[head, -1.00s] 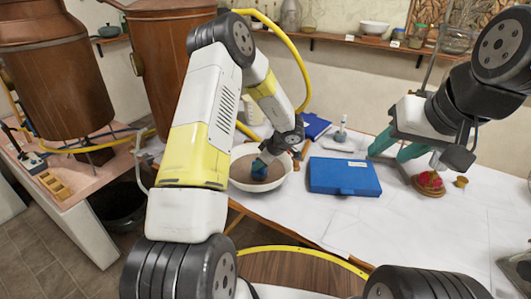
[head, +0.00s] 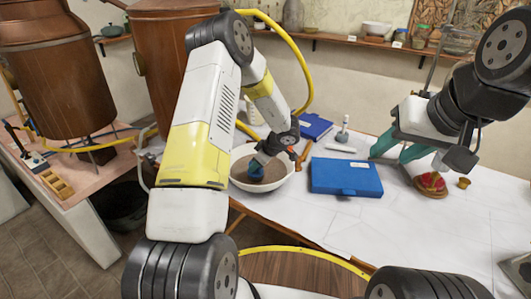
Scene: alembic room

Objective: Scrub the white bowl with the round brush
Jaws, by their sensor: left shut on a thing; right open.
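The white bowl (head: 284,180) stands on the white-covered table, its inside brownish. The round brush (head: 256,170) is blue at its lower end, which is down inside the bowl. My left gripper (head: 268,155) is shut on the brush from above, over the bowl; the arm hides the bowl's left part. Whether the bristles touch the bowl's inner surface is hard to tell.
A blue case (head: 346,177) lies right of the bowl, with a brown wooden-handled item (head: 304,155) between them. A darker blue object (head: 315,127) and a small upright whitish item (head: 342,131) stand behind. The round brown-and-red item (head: 430,185) and a small cork-coloured piece (head: 464,183) lie right.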

